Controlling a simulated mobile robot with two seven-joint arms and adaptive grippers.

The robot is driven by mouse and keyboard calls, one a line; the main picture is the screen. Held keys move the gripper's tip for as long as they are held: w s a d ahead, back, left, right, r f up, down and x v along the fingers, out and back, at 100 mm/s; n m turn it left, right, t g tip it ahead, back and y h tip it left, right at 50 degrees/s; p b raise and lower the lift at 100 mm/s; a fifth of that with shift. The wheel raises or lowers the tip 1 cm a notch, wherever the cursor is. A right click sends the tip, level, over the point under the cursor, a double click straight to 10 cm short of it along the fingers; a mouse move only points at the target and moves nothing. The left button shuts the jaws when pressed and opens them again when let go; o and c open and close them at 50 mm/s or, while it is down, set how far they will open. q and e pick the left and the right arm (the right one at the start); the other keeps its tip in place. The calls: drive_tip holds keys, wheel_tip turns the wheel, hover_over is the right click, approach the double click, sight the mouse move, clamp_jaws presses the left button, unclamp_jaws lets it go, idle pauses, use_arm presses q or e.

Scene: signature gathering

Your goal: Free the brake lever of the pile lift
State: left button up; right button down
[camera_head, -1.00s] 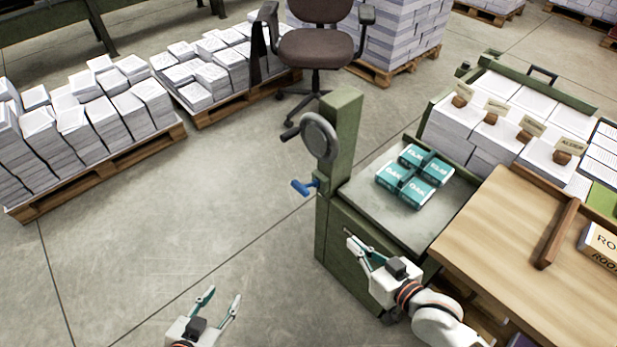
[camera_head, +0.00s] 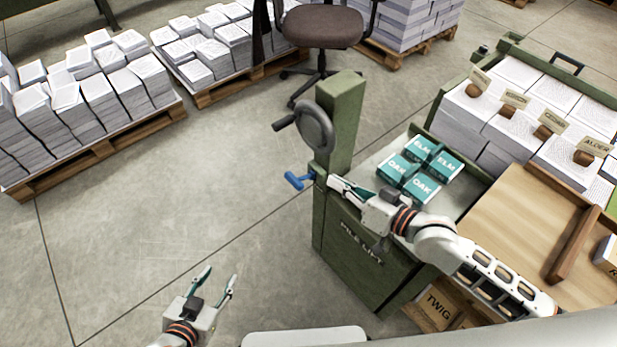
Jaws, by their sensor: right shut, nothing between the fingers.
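The pile lift (camera_head: 352,245) is a green cabinet with a post and a grey handwheel (camera_head: 314,128) with a crank handle. A blue brake lever (camera_head: 296,181) sticks out to the left at the foot of the post, below the handwheel. My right gripper (camera_head: 333,181) is shut and empty, its fingertips pointing left at the post, just right of the lever. I cannot tell whether it touches the post. My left gripper (camera_head: 219,277) is open and empty above the floor at the lower left.
Teal-labelled packs (camera_head: 422,167) lie on the lift's platform (camera_head: 376,161). A wooden table (camera_head: 508,213) and paper stacks (camera_head: 525,101) stand at the right. An office chair (camera_head: 321,28) stands behind the post. Pallets of paper (camera_head: 85,110) line the left; the floor between is clear.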

drive_tip(key=b, duration=0.2)
hover_over(304, 179)
drive_tip(key=f+v, duration=0.1)
drive_tip(key=v, duration=0.1)
drive_tip(key=f, duration=0.3)
drive_tip(key=s+a+f, duration=0.1)
drive_tip(key=f, duration=0.1)
drive_tip(key=shift+s+a, duration=0.1)
drive_tip(key=shift+f+b, duration=0.15)
drive_tip(key=shift+b, duration=0.15)
use_arm(q)
drive_tip(key=shift+w+a+f, duration=0.3)
drive_tip(key=shift+w+f, duration=0.1)
drive_tip(key=shift+f, duration=0.25)
drive_tip(key=shift+s+d+f, duration=0.1)
drive_tip(key=shift+s+f, duration=0.1)
drive_tip(key=shift+s, duration=0.1)
use_arm(e)
drive_tip(key=shift+s+a, duration=0.1)
